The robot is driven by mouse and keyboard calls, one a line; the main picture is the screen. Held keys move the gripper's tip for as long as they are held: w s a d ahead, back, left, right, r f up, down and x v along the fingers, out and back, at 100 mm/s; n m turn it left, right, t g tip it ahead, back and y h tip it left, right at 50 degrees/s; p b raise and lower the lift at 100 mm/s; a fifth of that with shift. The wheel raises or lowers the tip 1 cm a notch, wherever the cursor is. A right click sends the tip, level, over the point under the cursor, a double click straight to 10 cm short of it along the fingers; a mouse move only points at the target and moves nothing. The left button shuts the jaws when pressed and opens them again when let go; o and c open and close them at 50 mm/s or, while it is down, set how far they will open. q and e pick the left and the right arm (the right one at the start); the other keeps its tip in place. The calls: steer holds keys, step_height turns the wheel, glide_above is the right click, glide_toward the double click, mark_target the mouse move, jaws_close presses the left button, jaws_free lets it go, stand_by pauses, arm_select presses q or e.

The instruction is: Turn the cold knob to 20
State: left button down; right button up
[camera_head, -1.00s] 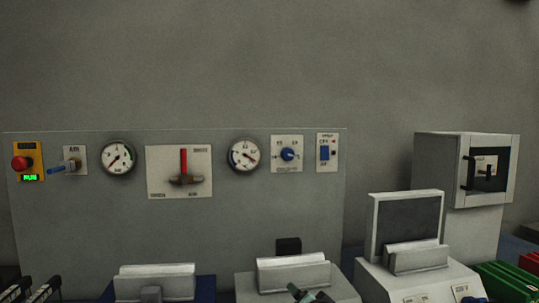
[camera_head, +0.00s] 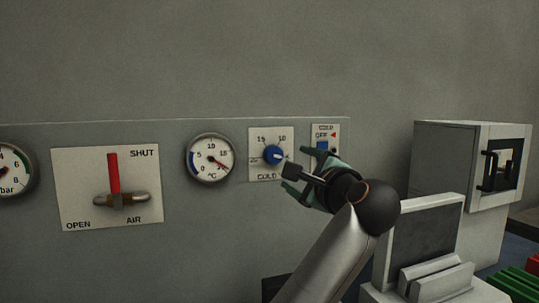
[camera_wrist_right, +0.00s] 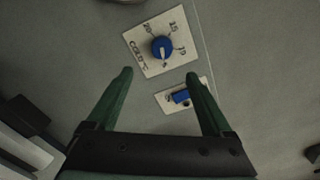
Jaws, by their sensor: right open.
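The cold knob (camera_head: 273,155) is round and blue on a white plate (camera_head: 256,175) marked COLD, on the grey panel. Its white pointer mark faces right in the head view. In the right wrist view the knob (camera_wrist_right: 162,49) has 20, 15 and 10 printed around it, and the mark faces down, away from the 20. My right gripper (camera_head: 295,169) is open and empty, with green fingers, just right of the knob. In the wrist view the fingertips (camera_wrist_right: 160,73) are spread below the knob, not around it. My left gripper is out of view.
A blue switch (camera_head: 322,147) marked OFF sits close beside my right gripper, partly behind it. A °C gauge (camera_head: 210,158) is left of the knob. An air valve with a red handle (camera_head: 113,173) is further left. A grey box with a door (camera_head: 468,165) stands right.

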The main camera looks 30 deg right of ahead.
mark_target(276, 156)
steer(key=p+x, duration=0.1)
steer(key=x, duration=0.2)
steer(key=p+x, duration=0.1)
steer(key=x, duration=0.6)
steer(key=shift+w+r+p, duration=0.25)
steer(key=shift+w+p, duration=0.1)
steer(key=shift+p, duration=0.05)
steer(key=shift+w+d+f, duration=0.1)
steer(key=shift+w+d, duration=0.1)
steer(key=shift+w, duration=0.45)
jaws_close()
